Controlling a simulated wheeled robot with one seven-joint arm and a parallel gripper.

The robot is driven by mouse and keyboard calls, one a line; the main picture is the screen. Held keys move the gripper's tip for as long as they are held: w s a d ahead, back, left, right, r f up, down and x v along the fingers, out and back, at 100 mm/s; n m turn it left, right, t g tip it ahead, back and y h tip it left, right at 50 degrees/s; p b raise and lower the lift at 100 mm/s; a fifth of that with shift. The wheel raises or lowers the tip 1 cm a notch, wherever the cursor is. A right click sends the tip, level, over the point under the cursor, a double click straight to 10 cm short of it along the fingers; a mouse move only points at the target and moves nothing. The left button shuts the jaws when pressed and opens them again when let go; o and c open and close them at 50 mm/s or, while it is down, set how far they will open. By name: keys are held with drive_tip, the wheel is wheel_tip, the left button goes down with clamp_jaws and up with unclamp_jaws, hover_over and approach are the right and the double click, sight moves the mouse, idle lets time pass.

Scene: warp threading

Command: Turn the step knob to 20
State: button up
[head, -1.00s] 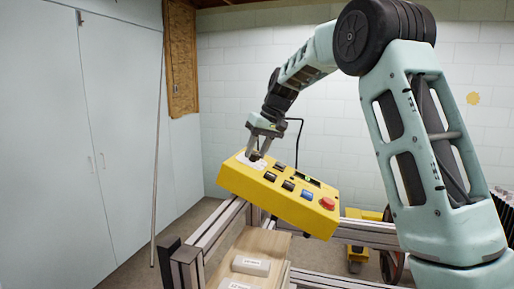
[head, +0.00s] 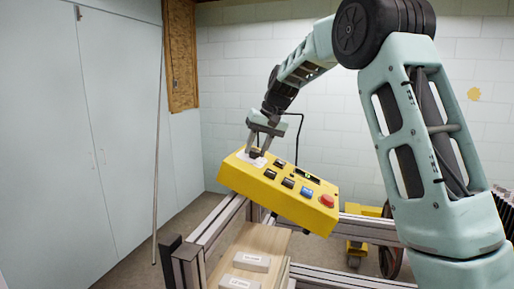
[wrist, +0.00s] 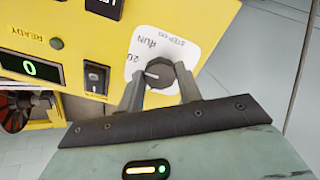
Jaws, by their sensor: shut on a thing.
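The step knob (wrist: 160,73) is a dark grey round knob on a white label plate (wrist: 184,28) in the wrist view. The plate reads 20, RUN and STEP 100 around it. In the head view my gripper (head: 256,153) reaches down to the left end of the yellow control box (head: 262,197), mostly hiding the knob there.
The box carries a lit display (wrist: 30,68) reading 0, black switches, a blue button (head: 307,191) and a red button (head: 327,200). A wooden board (head: 262,240) with light labelled blocks lies below, within a metal frame (head: 212,225). A wall stands behind.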

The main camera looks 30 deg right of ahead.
drive_tip(key=o, duration=1)
drive_tip(key=shift+r, duration=0.1)
drive_tip(key=b+v, duration=0.2)
drive_tip(key=v, duration=1.5)
drive_tip(key=shift+r, duration=0.15)
